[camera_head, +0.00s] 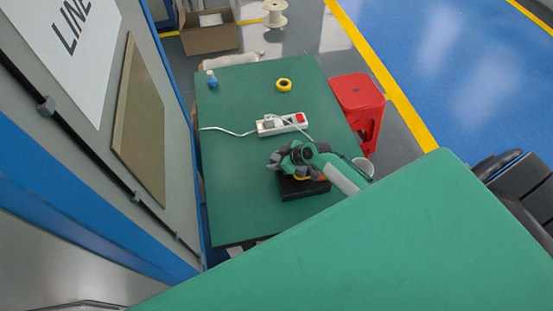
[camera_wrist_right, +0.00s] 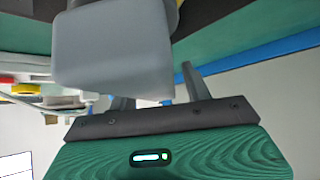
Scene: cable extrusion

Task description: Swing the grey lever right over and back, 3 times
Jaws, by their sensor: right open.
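The grey lever (camera_wrist_right: 112,52) looms large in the right wrist view, as a thick grey block with a narrower stem at the top. In the head view it is small and mostly hidden at the fixture with a black base (camera_head: 303,188). My right gripper (camera_head: 277,163) is over that fixture, with its arm coming in from the right. In the right wrist view its two grey fingers (camera_wrist_right: 157,90) are apart, with the lever's lower end across the gap. I cannot tell whether they touch it. My left gripper is not in view.
The green table (camera_head: 235,205) carries a white power strip (camera_head: 270,128) with a cable, a yellow roll (camera_head: 284,85) and a blue bottle (camera_head: 211,77). A grey cabinet wall (camera_head: 175,105) stands close on the left. A red stool (camera_head: 357,95) is at the right edge.

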